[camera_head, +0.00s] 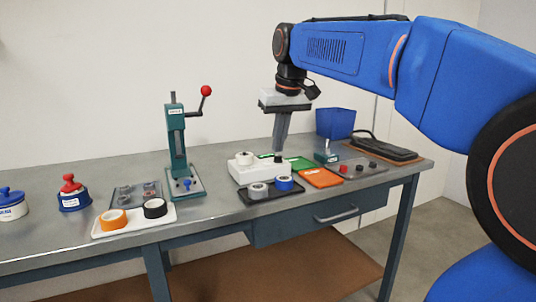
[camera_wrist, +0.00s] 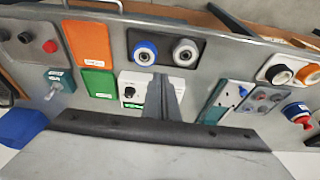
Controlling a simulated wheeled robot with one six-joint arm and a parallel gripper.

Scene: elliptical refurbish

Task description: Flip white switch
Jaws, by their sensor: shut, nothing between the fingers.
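A white box (camera_head: 247,175) stands on the bench, with a white round piece (camera_head: 244,158) on top at its left. In the wrist view the white box (camera_wrist: 145,77) shows a black knob (camera_wrist: 128,92) and a green lit patch (camera_wrist: 133,105). My fingers hide part of it. My gripper (camera_head: 278,150) points down over the box's right end, fingers together and empty. Its fingers also show in the wrist view (camera_wrist: 161,78). I cannot tell whether they touch the box. A small teal box (camera_head: 325,157) with a pale lever (camera_wrist: 52,91) stands to the right.
A black tray (camera_head: 258,199) with grey and blue rolls lies in front. An orange tray (camera_head: 320,178) and a green tray (camera_head: 301,163) lie to the right, near a blue bin (camera_head: 335,122). A teal press (camera_head: 178,150) with a red-knobbed lever stands left.

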